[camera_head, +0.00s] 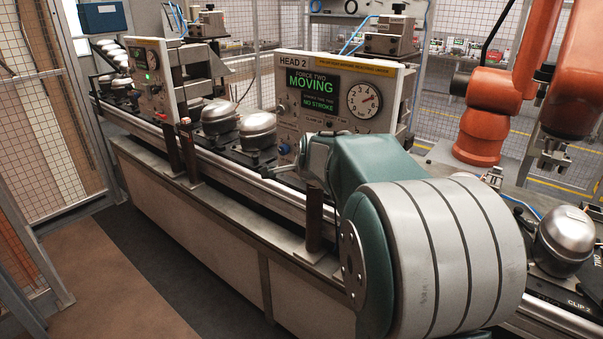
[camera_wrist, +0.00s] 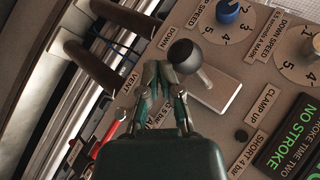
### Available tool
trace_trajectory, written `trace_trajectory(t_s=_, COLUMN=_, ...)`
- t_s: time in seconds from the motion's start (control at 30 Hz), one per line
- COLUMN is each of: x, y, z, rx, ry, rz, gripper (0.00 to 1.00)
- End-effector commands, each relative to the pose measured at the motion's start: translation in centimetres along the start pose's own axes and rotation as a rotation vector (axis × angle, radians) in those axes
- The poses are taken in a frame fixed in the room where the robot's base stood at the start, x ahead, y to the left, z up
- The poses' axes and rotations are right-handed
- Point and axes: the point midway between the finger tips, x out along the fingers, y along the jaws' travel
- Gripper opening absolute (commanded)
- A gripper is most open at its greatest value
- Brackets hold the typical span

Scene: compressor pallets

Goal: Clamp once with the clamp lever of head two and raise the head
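The head two panel (camera_head: 322,70) stands mid-line in the head view, with a green display (camera_head: 313,92) reading "MOVING" and "NO STROKE" and a round gauge (camera_head: 364,101). In the wrist view the clamp lever (camera_wrist: 186,56) has a black ball knob on a metal stem over a pale plate, between "DOWN" and "CLAMP UP" labels. My gripper (camera_wrist: 160,72) has its fingertips together just left of and below the knob, with nothing seen between them. Contact with the knob cannot be told. In the head view my gripper (camera_head: 272,172) points left, and my arm hides the panel's lower part.
A blue speed knob (camera_wrist: 229,12) and a red handle (camera_wrist: 108,137) are near the lever. Dark posts (camera_wrist: 100,65) stand along the rail. Silver compressors (camera_head: 258,130) sit on the line. Orange robot arms (camera_head: 490,90) are at right. The left floor is clear.

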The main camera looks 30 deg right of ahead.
Motion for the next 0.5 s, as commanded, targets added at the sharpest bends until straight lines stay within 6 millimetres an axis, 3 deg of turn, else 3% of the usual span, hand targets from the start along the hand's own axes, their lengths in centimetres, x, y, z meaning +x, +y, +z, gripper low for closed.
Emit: trace_trajectory(t_s=0.5, x=-1.0, y=-1.7, z=-0.7, rx=0.002, ry=0.009, rz=-0.021, gripper=0.0)
